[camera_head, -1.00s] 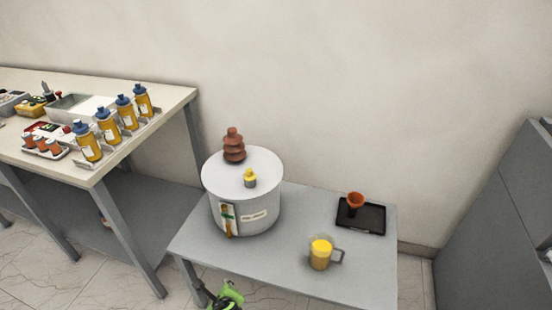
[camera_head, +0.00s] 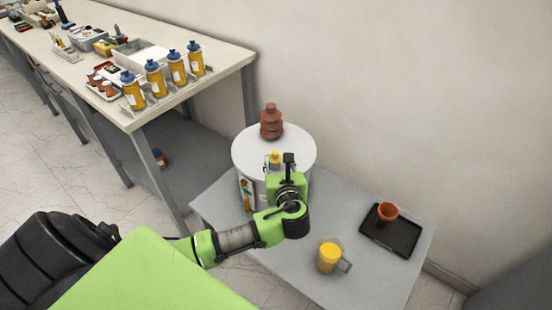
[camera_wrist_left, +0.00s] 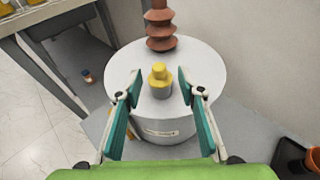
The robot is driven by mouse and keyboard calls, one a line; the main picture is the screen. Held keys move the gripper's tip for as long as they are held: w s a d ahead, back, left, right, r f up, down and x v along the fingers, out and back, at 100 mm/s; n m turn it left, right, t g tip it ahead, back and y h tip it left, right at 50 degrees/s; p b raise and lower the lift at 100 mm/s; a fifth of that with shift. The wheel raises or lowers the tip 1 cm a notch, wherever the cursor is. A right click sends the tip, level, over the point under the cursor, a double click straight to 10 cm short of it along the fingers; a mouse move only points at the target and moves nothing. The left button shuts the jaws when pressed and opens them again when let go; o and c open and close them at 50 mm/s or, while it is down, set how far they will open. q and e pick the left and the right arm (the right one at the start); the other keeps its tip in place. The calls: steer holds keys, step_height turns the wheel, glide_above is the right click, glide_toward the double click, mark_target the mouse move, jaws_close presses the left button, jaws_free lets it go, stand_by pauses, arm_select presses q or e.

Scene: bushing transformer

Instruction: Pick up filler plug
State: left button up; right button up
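The yellow filler plug (camera_wrist_left: 159,73) sits on a short grey neck on top of the white transformer tank (camera_wrist_left: 205,68). In the head view the plug (camera_head: 275,156) shows just beyond my left gripper (camera_head: 281,168), partly hidden by it. In the left wrist view my left gripper (camera_wrist_left: 157,95) is open, with its two teal-padded fingers spread wide on either side of the plug's line. The plug appears between and just ahead of the fingertips, with neither finger touching it. My right gripper is not in view.
A brown ribbed bushing (camera_head: 271,121) stands on the tank behind the plug. On the grey table (camera_head: 285,275) are a mug of yellow liquid (camera_head: 328,257) and a black tray (camera_head: 403,236) with an orange funnel (camera_head: 387,211). A workbench (camera_head: 215,82) with several bottles stands left.

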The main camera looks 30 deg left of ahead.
mark_target(276, 154)
arm_select(q)
steer(key=shift+w+a+f, duration=0.2)
steer(key=shift+w+a, duration=0.1)
steer(key=shift+w, duration=0.25)
steer(key=shift+w+a+f, duration=0.1)
steer(key=shift+w+a, duration=0.1)
steer(key=shift+a, duration=0.1)
steer(key=x, duration=0.4)
steer(key=shift+a+f, duration=0.15)
steer(key=shift+f, duration=0.1)
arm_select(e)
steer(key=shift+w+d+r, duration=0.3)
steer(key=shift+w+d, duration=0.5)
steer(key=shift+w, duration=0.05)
arm_select(q)
jaws_close()
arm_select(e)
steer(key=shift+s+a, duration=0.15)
